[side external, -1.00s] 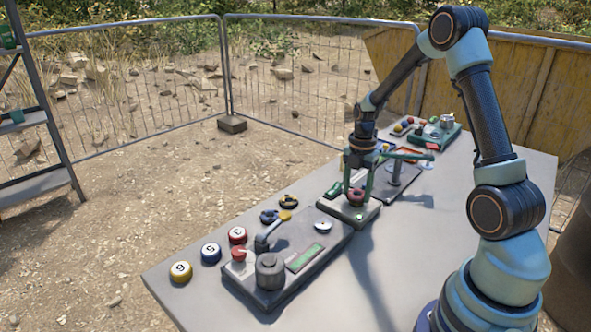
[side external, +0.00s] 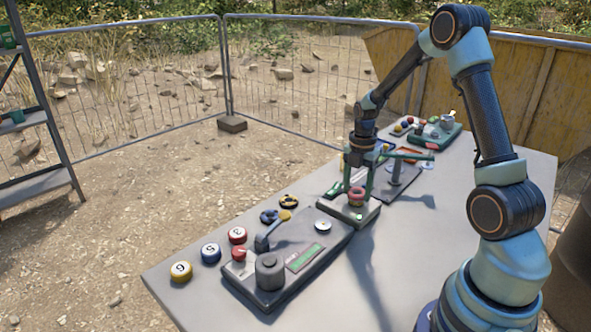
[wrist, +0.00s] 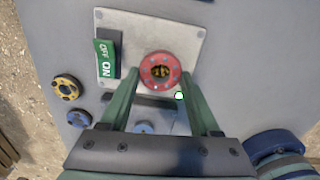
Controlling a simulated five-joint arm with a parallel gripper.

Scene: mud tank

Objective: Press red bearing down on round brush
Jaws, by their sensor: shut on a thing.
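The red bearing (wrist: 147,70) is a round red ring with pale dots, in the upper middle of the wrist view. It also shows in the side view (side external: 357,194), above a small grey base plate (side external: 340,212). My gripper (wrist: 161,82) is shut on the red bearing, with one green finger on each side. In the side view my gripper (side external: 357,190) points straight down over that plate. A dark centre with yellow marks shows through the ring. I cannot tell whether it is the round brush, nor whether the bearing touches anything below.
A green ON/OFF switch (wrist: 105,58) sits left of the bearing on the plate. Yellow-and-black (wrist: 66,87) and blue (wrist: 79,118) rings lie further left. A grey control box (side external: 300,238) and numbered balls (side external: 210,252) are at the table's near end; a grey post (side external: 396,172) stands behind my gripper.

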